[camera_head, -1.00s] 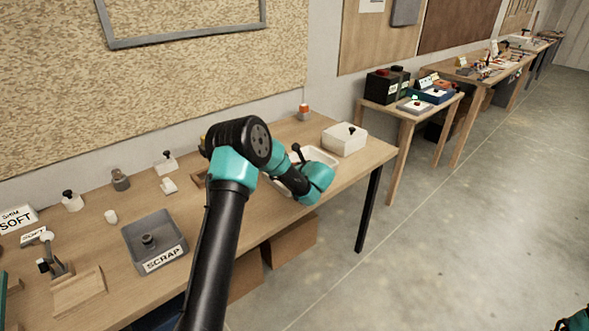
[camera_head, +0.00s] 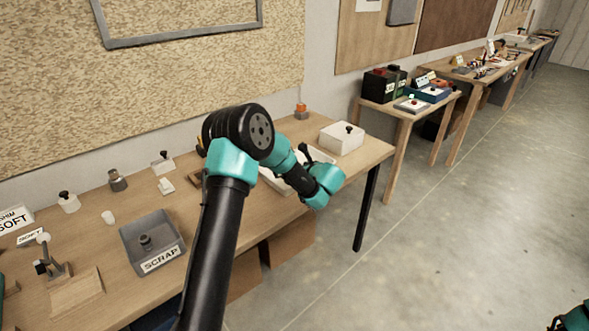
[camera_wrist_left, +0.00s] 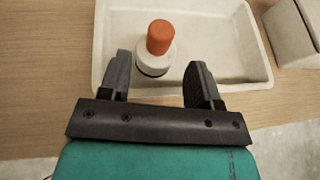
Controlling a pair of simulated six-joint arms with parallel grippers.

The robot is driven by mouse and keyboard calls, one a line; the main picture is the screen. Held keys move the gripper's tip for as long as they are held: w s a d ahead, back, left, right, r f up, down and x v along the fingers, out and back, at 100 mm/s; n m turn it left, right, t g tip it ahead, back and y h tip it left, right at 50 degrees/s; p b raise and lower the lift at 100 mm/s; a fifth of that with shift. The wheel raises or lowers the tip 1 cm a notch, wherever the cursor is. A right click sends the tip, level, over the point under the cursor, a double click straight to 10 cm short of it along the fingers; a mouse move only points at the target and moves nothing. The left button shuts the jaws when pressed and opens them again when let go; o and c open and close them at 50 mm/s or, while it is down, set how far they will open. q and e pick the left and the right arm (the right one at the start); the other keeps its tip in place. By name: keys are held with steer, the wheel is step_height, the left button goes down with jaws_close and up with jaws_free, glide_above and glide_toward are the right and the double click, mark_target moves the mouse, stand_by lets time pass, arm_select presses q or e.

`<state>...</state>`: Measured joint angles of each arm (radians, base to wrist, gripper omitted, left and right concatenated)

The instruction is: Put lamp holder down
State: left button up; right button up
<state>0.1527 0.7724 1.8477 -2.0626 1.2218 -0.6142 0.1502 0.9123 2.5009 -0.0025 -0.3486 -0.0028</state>
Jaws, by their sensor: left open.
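A white cylinder with an orange top (camera_wrist_left: 160,38), which looks like the lamp holder, stands upright in a shallow white tray (camera_wrist_left: 240,45) in the left wrist view. My left gripper (camera_wrist_left: 160,66) is open, with one finger on each side of the piece's near side. A gap shows between the piece and the right finger; whether the left finger touches it I cannot tell. In the head view the tray (camera_head: 322,155) is partly covered by my left arm, and the piece in it is hidden. My right gripper is not in view.
A white box with a black knob (camera_head: 342,138) stands right of the tray. An orange-topped piece (camera_head: 301,111) stands at the bench's back edge. A grey SCRAP bin (camera_head: 152,243) and small fittings lie to the left. The bench's right edge is close to the box.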

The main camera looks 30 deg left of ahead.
arm_select(q)
steer(key=v, duration=0.5)
steer(key=shift+s+d+r, duration=0.15)
steer(key=shift+d+r, duration=0.05)
steer(key=shift+d, duration=0.1)
steer(key=s+d+f+g+h, duration=0.1)
steer(key=f, duration=0.2)
steer(key=s+d+f+n+g+h, duration=0.1)
steer(key=s+f, duration=0.1)
steer(key=f, duration=0.1)
steer(key=s+d+f+n+g+h, duration=0.1)
steer(key=s+f, duration=0.1)
steer(key=f, duration=0.1)
steer(key=shift+d+f, duration=0.15)
steer(key=shift+f, duration=0.1)
steer(key=s+d+f+n+g+h, duration=0.3)
steer(key=s+d+f+n+h, duration=0.3)
steer(key=s+d+f+n, duration=0.45)
steer(key=s+d+f+n+g+h, duration=0.3)
steer(key=s+d+f+n+h, duration=0.3)
steer(key=s, duration=0.7)
steer(key=s+a+f+n+t+h, duration=0.1)
steer(key=s+a+f+n+t, duration=0.1)
steer(key=s+n, duration=0.4)
steer(key=shift+a+n+t, duration=0.35)
steer(key=shift+a+t, duration=0.45)
steer(key=shift+a, duration=0.35)
